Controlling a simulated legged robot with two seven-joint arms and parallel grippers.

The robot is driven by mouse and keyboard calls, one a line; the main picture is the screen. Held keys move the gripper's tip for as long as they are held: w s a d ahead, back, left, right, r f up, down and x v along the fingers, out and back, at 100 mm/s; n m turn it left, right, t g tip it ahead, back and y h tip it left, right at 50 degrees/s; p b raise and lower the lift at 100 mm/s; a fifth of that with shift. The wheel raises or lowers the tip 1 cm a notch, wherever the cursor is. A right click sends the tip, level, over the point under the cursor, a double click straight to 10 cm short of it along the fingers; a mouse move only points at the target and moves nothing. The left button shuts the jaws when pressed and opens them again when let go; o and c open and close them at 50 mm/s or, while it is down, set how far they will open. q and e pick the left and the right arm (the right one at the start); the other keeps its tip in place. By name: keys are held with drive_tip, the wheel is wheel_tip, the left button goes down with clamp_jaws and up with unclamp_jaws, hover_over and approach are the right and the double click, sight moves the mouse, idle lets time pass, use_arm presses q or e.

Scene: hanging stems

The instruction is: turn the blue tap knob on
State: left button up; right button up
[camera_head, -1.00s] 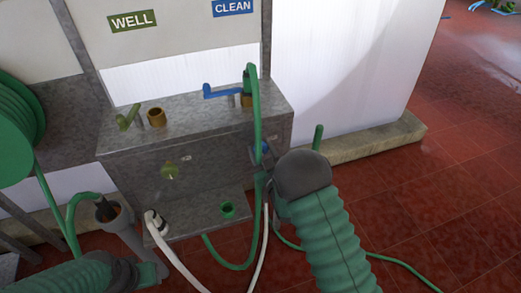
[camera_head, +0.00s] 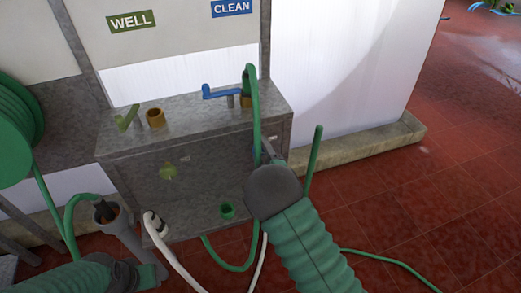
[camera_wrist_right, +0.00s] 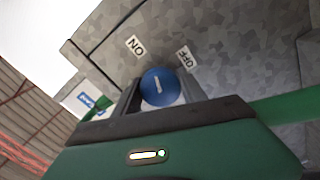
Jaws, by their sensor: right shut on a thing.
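The blue tap knob (camera_wrist_right: 161,88) shows in the right wrist view on the grey box face, with a white line on it pointing roughly between the ON label (camera_wrist_right: 135,45) and the OFF label (camera_wrist_right: 184,57). My right gripper (camera_wrist_right: 160,97) is shut on the knob, one finger at each side. In the head view my right gripper (camera_head: 268,152) is at the box's right front and hides the knob. My left gripper (camera_head: 135,273) is low at the left; its fingers are too unclear to judge.
A blue lever (camera_head: 220,92) and a green lever (camera_head: 127,118) stand on the metal box (camera_head: 200,125). A green hose (camera_head: 254,110) runs down close beside my right gripper. The red floor (camera_head: 440,190) at right is mostly open.

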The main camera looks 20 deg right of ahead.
drive_tip(key=shift+a+f+n, duration=0.1)
drive_tip(key=shift+n, duration=0.75)
drive_tip(key=shift+a+f+n, duration=0.1)
drive_tip(key=shift+n, duration=0.75)
drive_tip(key=o, duration=1.1)
drive_tip(key=shift+o, duration=1.3)
drive_tip(key=shift+r, duration=0.1)
drive_tip(key=shift+s, duration=0.15)
drive_tip(key=s+p, duration=0.2)
drive_tip(key=s, duration=1.4)
drive_tip(key=shift+s+d, duration=0.25)
drive_tip(key=shift+s, duration=0.05)
